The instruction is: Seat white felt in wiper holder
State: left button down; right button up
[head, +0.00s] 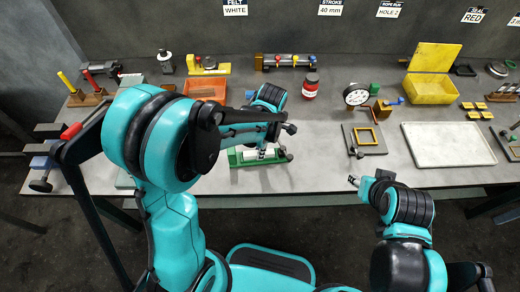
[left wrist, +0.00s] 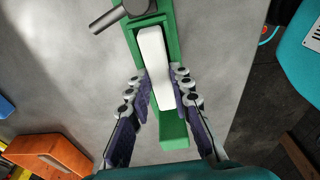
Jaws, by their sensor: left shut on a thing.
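The white felt (left wrist: 155,60) is a long pale block lying lengthwise along the green wiper holder (left wrist: 172,132) in the left wrist view. My left gripper (left wrist: 161,85) has a finger on each side of the felt and is shut on it. The felt looks in line with the holder, slightly tilted; how deep it sits cannot be told. In the head view the green holder (head: 234,158) stands near the table's front edge, partly hidden by my left arm and gripper (head: 272,153). My right gripper (head: 354,181) hangs in front of the table edge; its finger gap is too small to judge.
A dark grey cylinder (left wrist: 122,14) crosses beside the holder's far end. In the head view a framed plate (head: 365,138) and a white tray (head: 448,144) lie to the right.

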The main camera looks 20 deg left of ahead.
pick_arm(q)
jog(key=c, duration=1.4)
grip_release()
jog(key=shift+f, duration=0.1)
jog(key=shift+o, duration=0.2)
jog(key=shift+r+p, duration=0.35)
jog(key=shift+r, duration=0.1)
notch_tip(320, 180, up, 11)
jog(key=d+p, duration=0.1)
jog(key=p, duration=0.3)
jog(key=s+a+r+m+t, duration=0.3)
jog(key=s+m+t, duration=0.1)
jog(key=m, duration=0.7)
jog(key=s+a+r+m+t+h, duration=0.1)
jog(key=s+a+r+m+t, duration=0.1)
jog(key=s+m, duration=0.4)
jog(key=a+m+t, duration=0.1)
jog(key=m, duration=0.4)
jog(key=shift+s+r+t, duration=0.2)
jog(key=shift+r+t, duration=0.2)
